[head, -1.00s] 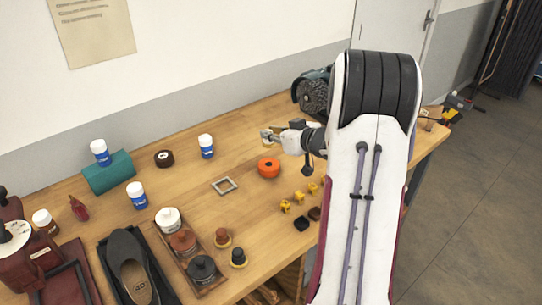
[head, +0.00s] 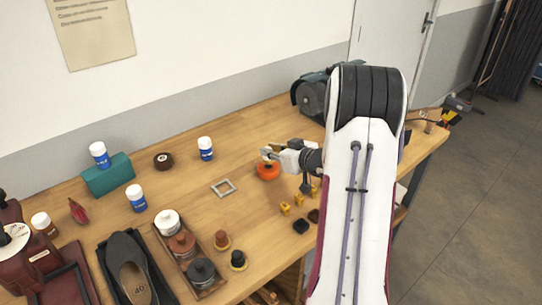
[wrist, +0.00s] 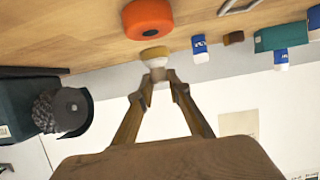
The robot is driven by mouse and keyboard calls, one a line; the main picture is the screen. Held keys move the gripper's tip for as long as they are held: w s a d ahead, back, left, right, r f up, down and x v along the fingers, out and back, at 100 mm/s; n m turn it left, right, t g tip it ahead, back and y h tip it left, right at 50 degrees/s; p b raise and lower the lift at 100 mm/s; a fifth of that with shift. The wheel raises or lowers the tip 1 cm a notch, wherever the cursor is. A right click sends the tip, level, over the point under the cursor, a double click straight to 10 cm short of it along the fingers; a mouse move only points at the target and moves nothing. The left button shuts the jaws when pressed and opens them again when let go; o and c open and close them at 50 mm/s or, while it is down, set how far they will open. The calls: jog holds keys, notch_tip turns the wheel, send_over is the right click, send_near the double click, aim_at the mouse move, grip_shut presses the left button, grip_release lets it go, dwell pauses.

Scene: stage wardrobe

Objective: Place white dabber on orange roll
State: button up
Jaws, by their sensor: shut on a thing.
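The white dabber (wrist: 154,54) has a pale cream pad and a whitish handle. My gripper (wrist: 157,78) is shut on its handle, and the pad end points away from the fingers toward the table side. The orange roll (head: 268,171) sits on the wooden table with a dark centre; it also shows in the wrist view (wrist: 147,19), just beyond the dabber with a gap in the picture. In the head view my gripper (head: 270,153) is at the back edge of the roll, partly covering it. The dabber is hardly visible there.
A square metal frame (head: 224,188) lies left of the roll. Small yellow pieces (head: 292,205) and a black block (head: 300,226) lie in front. Two dabbers, brown (head: 221,239) and black (head: 238,259), stand beside a jar tray (head: 212,288).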

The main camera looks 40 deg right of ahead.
jog(key=shift+f, duration=1.1)
jog(key=shift+f, duration=0.1)
jog(key=o, duration=0.9)
jog(key=shift+s+r, duration=0.25)
jog(key=v, duration=1.1)
jog(key=shift+s, duration=0.2)
jog(key=shift+r, duration=0.15)
